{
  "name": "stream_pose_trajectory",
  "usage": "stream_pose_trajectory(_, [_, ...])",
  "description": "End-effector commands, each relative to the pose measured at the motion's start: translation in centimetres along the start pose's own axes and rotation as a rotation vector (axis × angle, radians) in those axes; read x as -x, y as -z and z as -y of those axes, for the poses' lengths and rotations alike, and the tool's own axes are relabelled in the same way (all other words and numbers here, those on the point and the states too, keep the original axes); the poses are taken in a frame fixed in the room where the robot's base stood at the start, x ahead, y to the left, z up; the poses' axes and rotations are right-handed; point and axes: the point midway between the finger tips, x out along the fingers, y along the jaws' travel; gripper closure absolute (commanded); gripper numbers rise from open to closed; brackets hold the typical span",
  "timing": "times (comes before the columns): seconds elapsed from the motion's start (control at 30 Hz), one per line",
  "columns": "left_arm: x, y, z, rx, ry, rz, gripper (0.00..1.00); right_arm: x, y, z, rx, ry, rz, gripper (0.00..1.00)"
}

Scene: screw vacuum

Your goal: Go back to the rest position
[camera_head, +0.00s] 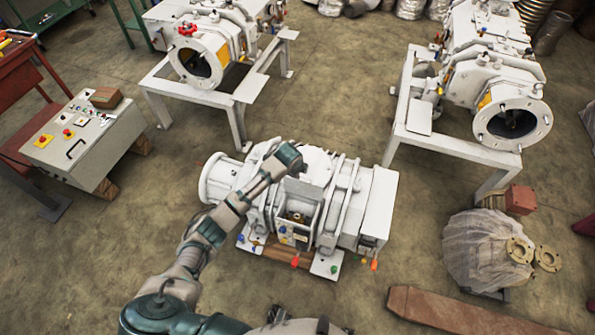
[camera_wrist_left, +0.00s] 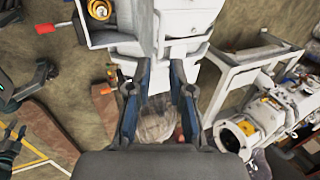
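The white screw vacuum pump (camera_head: 325,200) lies in the middle of the floor in the head view. My left arm reaches up from the bottom left, and its dark hand end (camera_head: 289,157) is over the pump's far upper side. Its fingers cannot be made out there. In the left wrist view, the two blue-grey fingers of my left gripper (camera_wrist_left: 152,72) are apart with nothing held between them. The white pump housing (camera_wrist_left: 180,22) shows beyond the tips. Whether they touch it cannot be told. My right gripper cannot be identified in either view.
Two more white machines stand on frames, one at the back left (camera_head: 230,40) and one at the right (camera_head: 490,60). A control box (camera_head: 85,140) is at the left. A wrapped bundle (camera_head: 480,250) and a rusty beam (camera_head: 440,308) lie at right. Floor left of the pump is clear.

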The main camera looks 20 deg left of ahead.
Motion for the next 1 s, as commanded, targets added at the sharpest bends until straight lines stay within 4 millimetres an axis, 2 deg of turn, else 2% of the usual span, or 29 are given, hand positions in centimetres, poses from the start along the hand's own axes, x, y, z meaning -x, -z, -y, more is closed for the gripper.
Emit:
stream_pose_trajectory(0.43, [-0.1,0.0,-0.1,0.002,-0.001,-0.001,0.79,-0.1,0.1,-0.1,0.001,-0.001,0.001,0.6])
stream_pose_trajectory(0.57, [-2.1,0.2,-2.1,0.063,-0.016,-0.012,0.79,-0.1,0.1,-0.1,0.001,-0.001,0.001,0.6])
stream_pose_trajectory(0.67, [-5.9,0.5,-6.5,0.195,-0.042,-0.028,0.79,-0.1,0.1,-0.1,0.002,-0.001,0.001,0.6])
stream_pose_trajectory(0.77, [-10.5,0.6,-13.1,0.387,-0.078,-0.036,0.79,-0.1,0.1,-0.1,0.001,-0.001,0.0,0.6])
stream_pose_trajectory(0.8, [-12.2,0.6,-16.1,0.469,-0.091,-0.036,0.79,-0.1,0.1,-0.1,0.001,-0.001,0.0,0.6])
stream_pose_trajectory(0.87, [-14.4,0.5,-20.6,0.585,-0.111,-0.029,0.79,-0.1,0.1,-0.1,0.001,-0.001,0.0,0.6])
stream_pose_trajectory(0.9, [-15.6,0.4,-23.8,0.66,-0.126,-0.022,0.79,0.0,0.1,-0.1,0.001,-0.001,0.0,0.6])
stream_pose_trajectory(0.97, [-17.2,0.2,-28.6,0.769,-0.147,-0.005,0.79,0.0,0.1,-0.1,0.001,-0.001,0.0,0.6])
stream_pose_trajectory(1.0, [-18.0,0.1,-31.9,0.84,-0.16,0.007,0.79,0.0,0.1,-0.1,0.001,-0.001,0.0,0.6])
